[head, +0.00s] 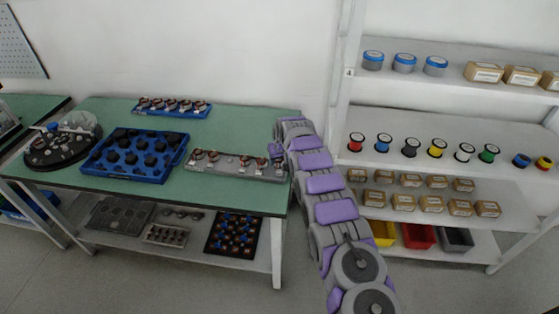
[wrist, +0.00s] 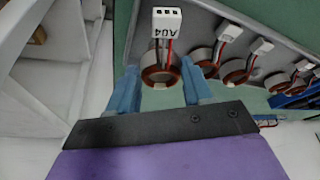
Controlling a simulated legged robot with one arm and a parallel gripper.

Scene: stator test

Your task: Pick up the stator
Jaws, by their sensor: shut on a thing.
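The stator (wrist: 160,78) is a copper-wound ring with red and dark wires and a white connector marked A04. It sits at the end of a row in the grey tray (wrist: 197,12). My gripper (wrist: 160,66) has its blue fingers shut on the stator, one on each side of it. I cannot tell whether the stator is clear of the tray. In the head view my gripper (head: 276,154) is over the right end of the grey tray (head: 225,172), and the held stator is too small to make out there.
Several other stators (wrist: 234,70) stand in the same tray, close beside my right finger. On the green table (head: 235,125) are a blue tray (head: 105,176) with black parts, another blue tray (head: 190,114) and a round fixture (head: 60,155). Shelves (head: 445,120) stand to the right.

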